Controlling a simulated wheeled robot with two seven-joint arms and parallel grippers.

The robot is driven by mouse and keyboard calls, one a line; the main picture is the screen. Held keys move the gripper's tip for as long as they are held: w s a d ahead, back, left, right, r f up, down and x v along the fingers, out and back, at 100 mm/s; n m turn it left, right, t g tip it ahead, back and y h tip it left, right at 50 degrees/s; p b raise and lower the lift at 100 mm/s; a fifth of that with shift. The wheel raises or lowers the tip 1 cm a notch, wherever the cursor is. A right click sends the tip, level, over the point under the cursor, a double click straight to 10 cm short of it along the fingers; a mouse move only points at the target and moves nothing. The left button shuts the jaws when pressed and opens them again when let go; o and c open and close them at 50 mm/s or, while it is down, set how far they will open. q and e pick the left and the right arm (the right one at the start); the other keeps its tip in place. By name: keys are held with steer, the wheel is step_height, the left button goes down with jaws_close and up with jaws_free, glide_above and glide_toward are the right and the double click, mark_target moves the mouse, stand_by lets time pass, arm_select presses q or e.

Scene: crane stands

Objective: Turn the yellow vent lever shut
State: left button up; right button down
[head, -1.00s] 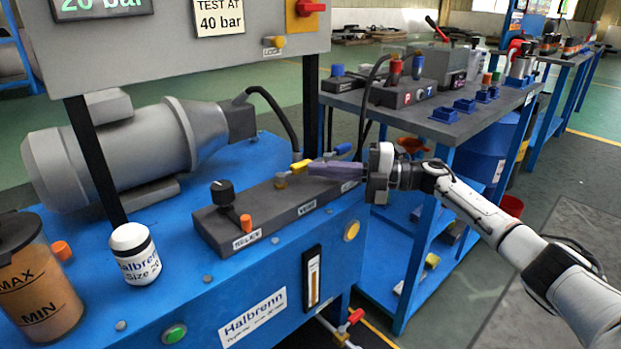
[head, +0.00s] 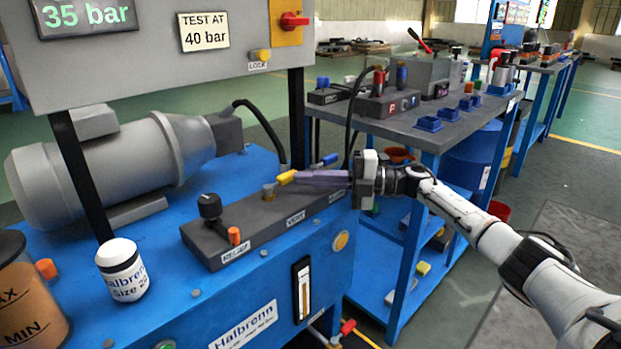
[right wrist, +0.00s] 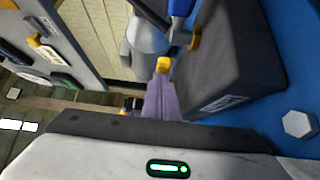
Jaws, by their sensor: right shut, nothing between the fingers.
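The yellow vent lever (head: 287,177) sits on the dark block above the vent label. It points from its brass pivot (head: 269,190) toward the back right. My right gripper (head: 301,178) comes in from the right with its purple fingers shut and empty. The fingertips are right at the lever's tip; I cannot tell whether they touch. In the right wrist view, my right gripper (right wrist: 161,78) has its fingertips right by a yellow tip (right wrist: 163,64). The pressure display (head: 84,15) reads 35 bar; the sign beside it says test at 40 bar. My left gripper is not in view.
A blue lever (head: 325,160) stands just behind the fingers. A white jar (head: 122,270) is front left. A blue-legged bench (head: 450,125) stands behind my right arm.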

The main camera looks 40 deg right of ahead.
steer(key=shift+w+d+r+t, duration=0.3)
steer(key=shift+w+r, duration=0.05)
steer(key=shift+w, duration=0.1)
steer(key=shift+s+d, duration=0.2)
steer(key=p+v, duration=0.1)
steer(key=v, duration=0.5)
steer(key=shift+s+f, duration=0.2)
steer(key=shift+s, duration=0.15)
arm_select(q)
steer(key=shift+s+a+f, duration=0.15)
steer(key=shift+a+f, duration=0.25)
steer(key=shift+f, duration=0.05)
arm_select(e)
steer(key=shift+s+d, duration=0.15)
steer(key=shift+s, duration=0.2)
